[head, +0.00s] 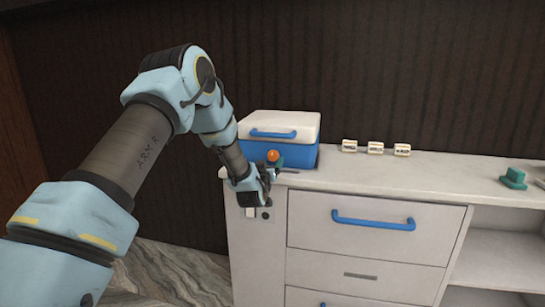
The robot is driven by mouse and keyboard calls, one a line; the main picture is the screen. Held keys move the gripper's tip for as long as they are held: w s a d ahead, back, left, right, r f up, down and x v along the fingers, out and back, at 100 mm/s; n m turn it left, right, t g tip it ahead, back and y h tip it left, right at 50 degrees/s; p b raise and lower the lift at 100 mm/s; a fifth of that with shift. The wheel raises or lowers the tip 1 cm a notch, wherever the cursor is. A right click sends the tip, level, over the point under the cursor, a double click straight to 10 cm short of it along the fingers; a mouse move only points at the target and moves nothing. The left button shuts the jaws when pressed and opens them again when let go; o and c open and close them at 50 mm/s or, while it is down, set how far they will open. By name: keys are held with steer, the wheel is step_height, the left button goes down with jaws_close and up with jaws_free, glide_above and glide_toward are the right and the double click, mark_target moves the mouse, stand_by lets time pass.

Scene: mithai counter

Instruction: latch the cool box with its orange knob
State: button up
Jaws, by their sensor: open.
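The cool box (305,155) stands on the left end of the white counter, with a blue body and a white lid (290,119). The lid lies down on the body and has a blue handle (272,133). The orange knob (273,155) shows at the front of the box, above a small teal part. My gripper (273,174) is open just below and in front of the knob, near the counter's front edge. I see no contact with the knob. My gripper hides part of the box's lower front, and its fingers are small and hard to make out.
Several small white labelled blocks (375,148) stand in a row on the counter (440,172) to the right of the box. A green object (513,178) sits at the far right. Below are drawers, one with a blue handle (373,220). The counter's middle is clear.

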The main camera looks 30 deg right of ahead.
mark_target(273, 157)
steer(key=shift+p+x, duration=0.5)
steer(key=shift+x, duration=2.1)
steer(key=shift+c, duration=0.2)
jaws_close()
